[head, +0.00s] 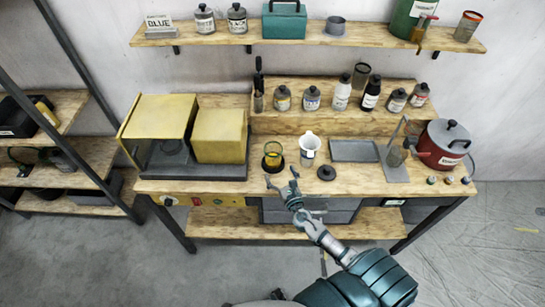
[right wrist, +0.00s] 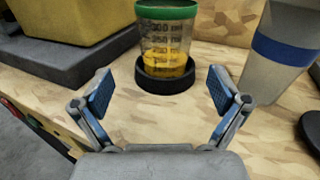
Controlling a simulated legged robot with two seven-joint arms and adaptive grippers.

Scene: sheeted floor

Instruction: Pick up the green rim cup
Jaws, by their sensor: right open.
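The green rim cup (right wrist: 167,35) is a clear measuring cup with dark markings and a yellow content at its bottom. It stands upright in a low black round holder (right wrist: 167,76) on the wooden bench; in the head view the cup (head: 273,151) is near the bench's front edge. My right gripper (right wrist: 160,92) is open and empty, with its two blue-padded fingers apart and the cup ahead of it, centred between them. In the head view my right gripper (head: 283,183) is at the bench's front edge, just in front of the cup. My left gripper is not in view.
A white cup with a blue band (right wrist: 282,50) stands close to the right of the green rim cup. A black round lid (head: 326,173) lies right of that. A yellow box machine (head: 219,136) on a dark base stands to the left. Bottles line the raised shelf behind.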

